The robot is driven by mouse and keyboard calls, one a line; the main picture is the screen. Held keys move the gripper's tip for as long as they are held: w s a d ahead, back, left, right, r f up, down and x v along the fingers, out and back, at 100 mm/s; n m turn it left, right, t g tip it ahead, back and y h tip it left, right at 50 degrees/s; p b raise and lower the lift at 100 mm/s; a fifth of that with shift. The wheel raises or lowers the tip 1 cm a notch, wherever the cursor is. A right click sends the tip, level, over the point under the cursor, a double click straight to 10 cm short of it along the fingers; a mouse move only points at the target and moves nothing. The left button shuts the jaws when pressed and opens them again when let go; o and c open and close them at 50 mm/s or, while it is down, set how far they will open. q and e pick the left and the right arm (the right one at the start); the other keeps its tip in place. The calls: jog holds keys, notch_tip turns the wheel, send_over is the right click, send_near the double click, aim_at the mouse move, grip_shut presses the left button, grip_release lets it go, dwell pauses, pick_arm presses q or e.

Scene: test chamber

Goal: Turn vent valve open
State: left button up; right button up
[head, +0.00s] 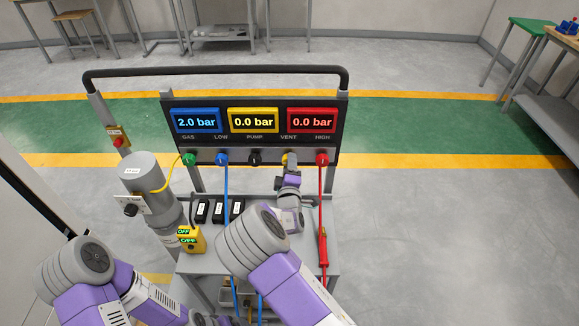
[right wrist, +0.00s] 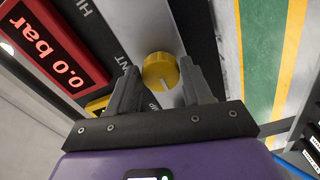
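The vent valve is a round yellow knob (head: 285,158) on the panel's lower strip under the VENT label, mostly covered by my right gripper in the head view. In the right wrist view the yellow knob (right wrist: 160,71) shows a pale pointer line. My right gripper (right wrist: 158,80) is open, with one finger on each side of the knob. Gaps show between the fingers and the knob, so they do not seem to clamp it. In the head view my right gripper (head: 290,168) points at the panel. My left arm is at lower left; its gripper is not visible.
The panel has a blue display (head: 196,121) reading 2.0 bar, and yellow (head: 254,120) and red (head: 312,120) displays reading 0.0 bar. A red hose (head: 323,205) hangs right of my gripper.

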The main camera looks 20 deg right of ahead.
jog(key=shift+o, duration=1.4)
jog(key=shift+s, duration=0.1)
jog(key=v, duration=0.7)
jog(key=shift+s+p, duration=0.2)
jog(key=shift+p, duration=0.15)
jog(key=shift+a, duration=0.1)
